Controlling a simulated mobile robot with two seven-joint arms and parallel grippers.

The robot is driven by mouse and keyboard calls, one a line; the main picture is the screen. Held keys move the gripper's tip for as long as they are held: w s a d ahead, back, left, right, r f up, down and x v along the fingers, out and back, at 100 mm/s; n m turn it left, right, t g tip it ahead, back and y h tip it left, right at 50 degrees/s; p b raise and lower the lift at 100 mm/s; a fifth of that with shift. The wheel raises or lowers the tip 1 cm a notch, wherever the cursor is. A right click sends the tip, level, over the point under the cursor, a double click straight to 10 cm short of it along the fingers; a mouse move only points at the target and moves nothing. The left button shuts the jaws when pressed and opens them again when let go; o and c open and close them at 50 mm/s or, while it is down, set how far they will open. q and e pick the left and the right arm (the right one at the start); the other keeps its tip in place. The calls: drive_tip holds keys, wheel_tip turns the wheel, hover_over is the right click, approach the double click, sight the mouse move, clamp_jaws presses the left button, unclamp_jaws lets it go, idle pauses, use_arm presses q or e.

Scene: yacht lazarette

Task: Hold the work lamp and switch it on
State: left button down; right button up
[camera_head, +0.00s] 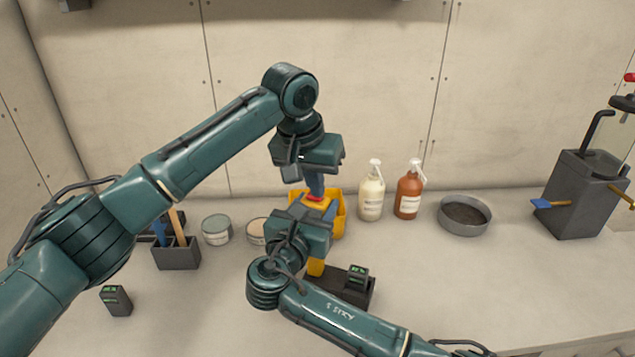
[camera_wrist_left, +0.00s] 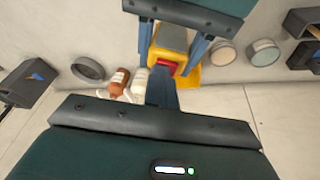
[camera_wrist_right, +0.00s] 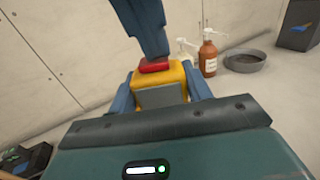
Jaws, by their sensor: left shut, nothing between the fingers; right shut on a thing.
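The work lamp (camera_wrist_right: 160,82) has a yellow body with a red button (camera_wrist_right: 154,66) on top. It stands upright between the fingers of my right gripper (camera_head: 312,213), which is shut on it, one blue finger on each side. In the head view my right gripper hides much of the lamp. My left gripper (camera_head: 315,190) is above it, pointing down, its fingers shut together and empty. In the right wrist view the left fingertips are at the red button, touching or almost touching; I cannot tell whether it is pressed. No light shows from the lamp.
A yellow bin (camera_head: 341,211) stands behind the lamp. A cream bottle (camera_head: 371,198), a brown bottle (camera_head: 408,195) and a grey dish (camera_head: 465,216) are to the right. Tins (camera_head: 216,230) and a dark tool holder (camera_head: 176,256) are left. A dark base (camera_head: 357,290) lies in front.

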sight(307, 195)
use_arm(q)
drive_tip(key=shift+w+a+f, duration=0.25)
drive_tip(key=shift+a+f, duration=0.25)
drive_tip(key=shift+a, duration=0.2)
wheel_tip(307, 195, up, 5)
drive_tip(key=shift+w+a+r, duration=0.1)
drive_tip(key=d+v, duration=0.1)
drive_tip(key=v, duration=0.8)
drive_tip(key=shift+s+r, duration=0.3)
drive_tip(key=shift+r, duration=0.1)
drive_tip(key=shift+w+a+r, duration=0.1)
drive_tip(key=shift+a+r, duration=0.05)
drive_tip(key=shift+a, duration=0.1)
